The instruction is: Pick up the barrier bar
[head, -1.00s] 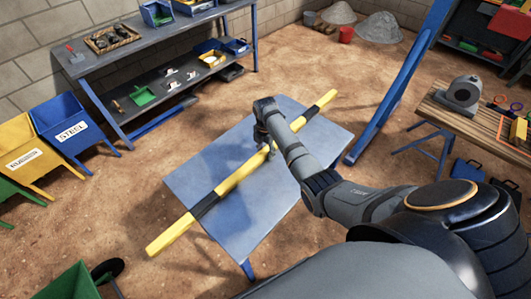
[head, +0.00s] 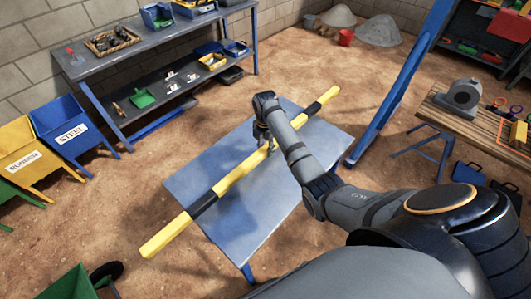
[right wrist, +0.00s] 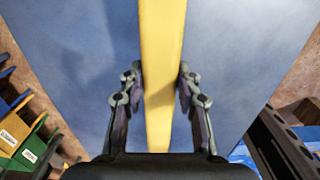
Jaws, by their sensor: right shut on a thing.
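The barrier bar (head: 233,177) is long, yellow with black bands, and runs diagonally across the blue-grey table, with its near-left end past the table edge. My right gripper (head: 268,147) comes down on its middle from above and is shut on it. In the right wrist view the yellow bar (right wrist: 161,60) runs between the two fingers of my right gripper (right wrist: 160,92). The bar appears a little above the tabletop. My left gripper is not in view.
The table top (head: 270,205) is otherwise bare. A blue slanted post (head: 400,85) stands to its right, near a wooden workbench (head: 480,122). A shelf bench (head: 150,60) and yellow and blue bins (head: 65,135) stand left. Open dirt floor surrounds the table.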

